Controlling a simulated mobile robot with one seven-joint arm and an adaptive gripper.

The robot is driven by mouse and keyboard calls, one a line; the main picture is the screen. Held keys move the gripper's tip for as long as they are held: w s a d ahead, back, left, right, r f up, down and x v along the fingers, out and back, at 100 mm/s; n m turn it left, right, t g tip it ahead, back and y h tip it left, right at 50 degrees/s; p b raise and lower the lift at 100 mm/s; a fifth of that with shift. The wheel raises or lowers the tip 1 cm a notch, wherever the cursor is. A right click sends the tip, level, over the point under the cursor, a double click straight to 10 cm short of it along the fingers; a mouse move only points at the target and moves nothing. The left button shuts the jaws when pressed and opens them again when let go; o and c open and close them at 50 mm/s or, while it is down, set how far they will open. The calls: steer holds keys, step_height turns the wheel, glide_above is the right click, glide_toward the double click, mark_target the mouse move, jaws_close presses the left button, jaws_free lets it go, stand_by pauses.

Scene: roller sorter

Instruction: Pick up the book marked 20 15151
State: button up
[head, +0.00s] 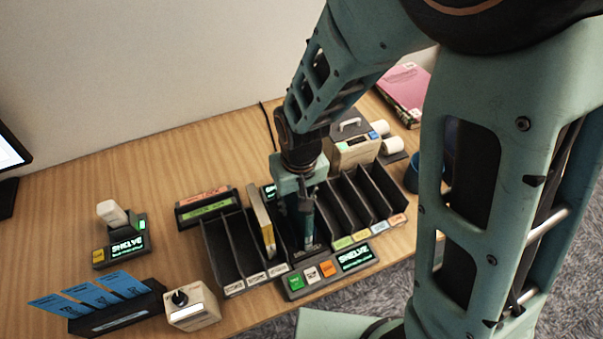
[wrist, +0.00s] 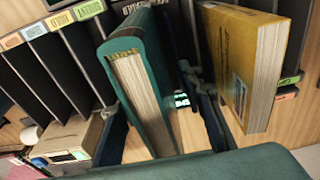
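A yellow book (head: 262,222) stands upright in a slot of the black sorter rack; its cover and page edge show at the right of the wrist view (wrist: 240,65). A teal book (wrist: 140,85) stands in the middle of the wrist view, pages facing the camera. My gripper (head: 305,235) points down into the rack just right of the yellow book. In the wrist view its dark fingers (wrist: 163,125) lie on either side of the teal book, with a gap on the right side. I cannot read the number 20 15151 on either book.
The black rack (head: 212,245) has several empty slots with coloured labels. A button panel with a SHELVE display (head: 355,257) sits in front. A beige machine (head: 357,152) and a pink book (head: 406,88) are behind. Blue cards in a holder (head: 118,318) and a dial box (head: 193,307) stand at left.

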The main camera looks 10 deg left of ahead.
jaws_close()
steer(key=shift+r, duration=0.2)
stand_by(0.3)
